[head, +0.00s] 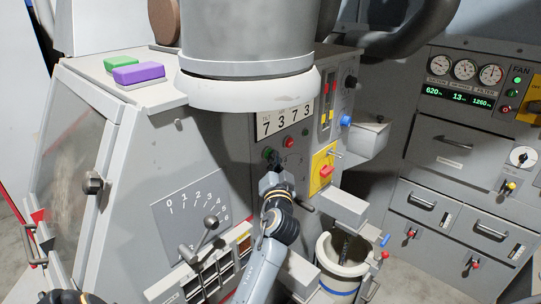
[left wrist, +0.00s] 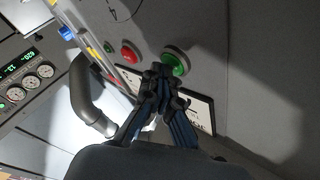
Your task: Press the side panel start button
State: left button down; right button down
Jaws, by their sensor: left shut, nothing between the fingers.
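The side panel (head: 315,100) of the grey machine carries a round green button (head: 268,153) and, to its right, a red button (head: 289,142), both below the 7373 number plate (head: 285,118). My left gripper (head: 271,168) is just below the green button, with its fingers toward the panel. In the left wrist view the green button (left wrist: 177,62) is next to the closed fingertips (left wrist: 163,70), which overlap its edge. The red button (left wrist: 130,53) is to the left there. I cannot tell whether the fingertips touch the green button. My left gripper is shut and empty. My right gripper is not seen.
A yellow plate with a red switch (head: 325,171) and a protruding grey box (head: 341,208) are close on the right. A lever (head: 209,224) sticks out at the left. A large grey cylinder (head: 247,40) overhangs the panel. A gauge cabinet (head: 440,150) stands farther right.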

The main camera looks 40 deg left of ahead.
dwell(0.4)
pick_arm(q)
jog(key=shift+s+d+b, duration=0.1)
jog(key=shift+d+b, duration=0.3)
jog(key=shift+d, duration=0.4)
jog(key=shift+d+f, duration=0.1)
jog(key=d+b, duration=0.1)
jog(key=d, duration=0.1)
jog(key=d+b, duration=0.1)
jog(key=d, duration=0.2)
jog(key=shift+s, duration=0.2)
jog(key=shift+a, duration=0.1)
dwell(0.4)
